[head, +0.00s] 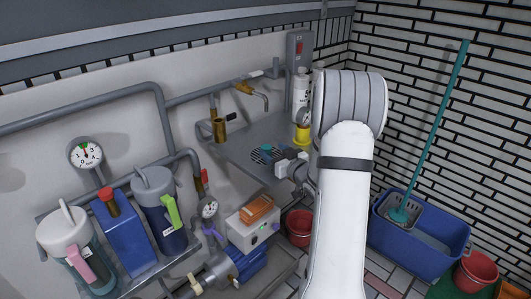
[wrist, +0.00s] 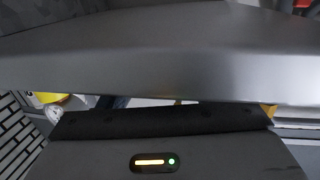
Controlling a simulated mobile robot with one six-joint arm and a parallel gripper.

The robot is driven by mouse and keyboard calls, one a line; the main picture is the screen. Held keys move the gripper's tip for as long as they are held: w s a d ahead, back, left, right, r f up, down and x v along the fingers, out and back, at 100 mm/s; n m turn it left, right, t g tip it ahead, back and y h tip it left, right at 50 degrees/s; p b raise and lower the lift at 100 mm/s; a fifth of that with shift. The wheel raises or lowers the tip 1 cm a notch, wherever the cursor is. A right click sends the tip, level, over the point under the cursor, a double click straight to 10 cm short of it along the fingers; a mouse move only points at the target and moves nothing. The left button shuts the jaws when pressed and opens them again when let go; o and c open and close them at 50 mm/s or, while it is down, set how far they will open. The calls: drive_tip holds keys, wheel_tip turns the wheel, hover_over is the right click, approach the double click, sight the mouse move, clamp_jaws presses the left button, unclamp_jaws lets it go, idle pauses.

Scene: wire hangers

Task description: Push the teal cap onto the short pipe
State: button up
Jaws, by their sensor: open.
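A small teal piece, probably the cap (head: 267,147), shows at the dark drain grille on the grey sink shelf. My gripper (head: 284,168) is just right of and in front of it in the head view, apart from it as far as I can tell; its fingers are small and partly hidden by my arm. It is open, and I see nothing held. A short upright brass pipe (head: 219,130) stands at the shelf's back left; I cannot tell whether it is the task's short pipe. The wrist view is mostly filled by grey surfaces close to the camera, with no clear cap or pipe.
A yellow-based white bottle (head: 302,110) stands at the shelf's back right. A brass tap (head: 245,88) juts from the wall above. A white box with an orange top (head: 253,222) and a blue motor (head: 243,265) are in front. A blue bucket (head: 420,228) stands right.

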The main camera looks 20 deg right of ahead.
sight(269, 148)
drive_tip(key=w, duration=0.2)
drive_tip(key=w+a, duration=0.1)
drive_tip(key=w, duration=0.1)
drive_tip(key=shift+w+a+f, duration=0.1)
drive_tip(key=shift+f, duration=0.05)
drive_tip(key=shift+c, duration=0.3)
drive_tip(key=c, duration=1)
drive_tip(key=shift+c, duration=0.2)
